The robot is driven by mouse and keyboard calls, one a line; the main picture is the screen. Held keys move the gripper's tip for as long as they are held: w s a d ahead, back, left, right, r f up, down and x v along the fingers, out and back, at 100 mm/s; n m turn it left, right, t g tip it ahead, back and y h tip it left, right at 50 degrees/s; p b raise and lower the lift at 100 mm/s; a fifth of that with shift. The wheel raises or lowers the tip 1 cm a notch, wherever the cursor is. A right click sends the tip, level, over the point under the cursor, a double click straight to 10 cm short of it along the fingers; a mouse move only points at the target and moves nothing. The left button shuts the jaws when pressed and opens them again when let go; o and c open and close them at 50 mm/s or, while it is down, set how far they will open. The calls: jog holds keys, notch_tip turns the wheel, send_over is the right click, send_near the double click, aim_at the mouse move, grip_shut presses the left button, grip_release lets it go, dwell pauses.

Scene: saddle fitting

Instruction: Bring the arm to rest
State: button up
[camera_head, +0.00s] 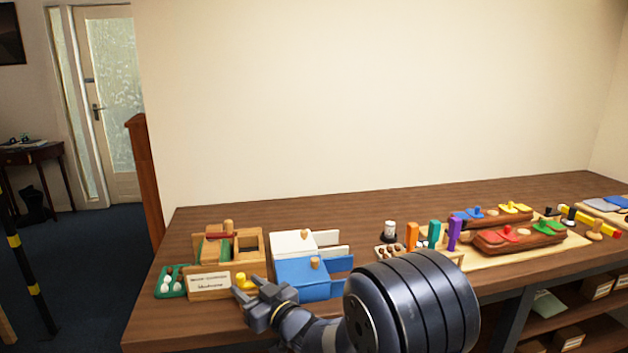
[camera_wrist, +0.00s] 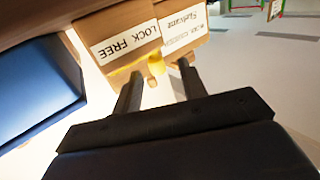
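My gripper (camera_head: 246,293) is at the front left of the workbench, close to the labelled wooden box (camera_head: 209,285). In the wrist view its two fingers (camera_wrist: 160,85) stand apart with a gap between them, and nothing is held. A small yellow knob (camera_head: 243,281) shows just behind the fingers. In the wrist view the yellow knob (camera_wrist: 155,66) lies beyond the fingertips, apart from both. My arm reaches in from the lower right and hides part of the bench front.
A blue box (camera_head: 302,281) with a wooden knob stands right of my gripper, a white one (camera_head: 293,242) behind it. A green tray (camera_head: 170,283) with white pieces is at the left. Coloured blocks (camera_head: 433,234) and saddle-like forms (camera_head: 518,236) fill the right. The rear bench is clear.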

jog(key=shift+w+a+f+m+t+h+b, duration=0.1)
jog(key=shift+a+m+t+h+b, duration=0.2)
jog(key=shift+m+t+h+b, duration=0.8)
jog(key=shift+w+a+f+m+t+h+b, duration=0.1)
jog(key=shift+a+m+h+b, duration=0.3)
jog(key=shift+b, duration=1.3)
jog(key=shift+w+r+m+t+h+b, duration=0.1)
jog(key=shift+m+t+h+b, duration=0.2)
jog(key=shift+h, duration=0.3)
jog(key=shift+w+r+m+t+h+b, duration=0.15)
jog(key=shift+m+t+h, duration=0.15)
jog(key=shift+h, duration=0.3)
jog(key=shift+d+f, duration=0.1)
